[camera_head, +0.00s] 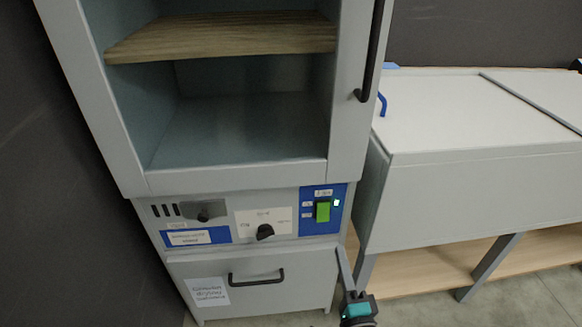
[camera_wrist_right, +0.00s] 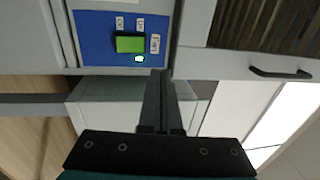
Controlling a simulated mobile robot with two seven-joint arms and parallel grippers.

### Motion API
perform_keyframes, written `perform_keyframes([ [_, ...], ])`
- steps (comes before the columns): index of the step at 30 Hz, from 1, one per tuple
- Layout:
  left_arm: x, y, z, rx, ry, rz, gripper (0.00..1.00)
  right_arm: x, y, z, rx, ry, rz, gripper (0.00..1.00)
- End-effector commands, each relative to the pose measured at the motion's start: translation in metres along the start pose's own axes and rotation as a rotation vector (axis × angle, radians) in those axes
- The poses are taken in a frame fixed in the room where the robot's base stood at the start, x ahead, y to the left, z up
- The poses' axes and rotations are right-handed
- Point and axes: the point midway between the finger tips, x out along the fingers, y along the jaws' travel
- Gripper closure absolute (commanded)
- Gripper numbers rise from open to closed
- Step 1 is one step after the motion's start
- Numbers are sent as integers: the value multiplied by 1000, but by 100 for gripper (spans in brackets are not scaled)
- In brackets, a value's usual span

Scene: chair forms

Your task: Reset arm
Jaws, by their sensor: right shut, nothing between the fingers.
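My right gripper (camera_head: 340,252) comes in from the bottom of the head view, in front of the right edge of the grey cabinet's lower part. Its fingers are together with nothing between them; they also show shut in the right wrist view (camera_wrist_right: 160,74). The tips are just below the blue panel (camera_head: 341,195) that carries a green switch (camera_head: 323,211). A small white light glows beside the switch, and the switch also shows in the wrist view (camera_wrist_right: 130,43). I cannot tell whether the fingers touch the cabinet. My left gripper is in neither view.
The grey cabinet (camera_head: 165,185) has a dark vertical handle (camera_head: 371,50), a wooden shelf (camera_head: 220,38) inside, a dark knob (camera_head: 265,232) and a lower handle (camera_head: 256,278). A white-topped bench (camera_head: 460,110) stands close on the right. A dark wall is on the left.

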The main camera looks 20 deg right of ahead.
Motion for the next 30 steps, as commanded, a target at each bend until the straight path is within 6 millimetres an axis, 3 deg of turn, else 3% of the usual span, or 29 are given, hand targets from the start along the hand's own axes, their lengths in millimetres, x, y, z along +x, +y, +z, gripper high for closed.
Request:
perform_keyframes([
  [5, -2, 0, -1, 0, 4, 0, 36, -2, 10, 4, -51, -23, 32, 100],
  [8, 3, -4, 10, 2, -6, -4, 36, -9, 39, 12, -192, -94, 118, 100],
  [11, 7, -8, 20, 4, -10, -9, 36, -28, 88, 22, -423, -225, 258, 100],
  [15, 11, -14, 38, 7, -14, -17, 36, -79, 166, 26, -784, -478, 474, 100],
  [17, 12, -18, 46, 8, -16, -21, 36, -106, 195, 21, -930, -602, 559, 100],
  [21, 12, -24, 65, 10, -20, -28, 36, -181, 248, -2, -1230, -921, 741, 100],
  [27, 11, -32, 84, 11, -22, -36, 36, -268, 278, -40, -1487, -1313, 895, 100],
  [30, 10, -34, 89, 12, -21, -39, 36, -290, 281, -51, -1541, -1422, 926, 100],
])
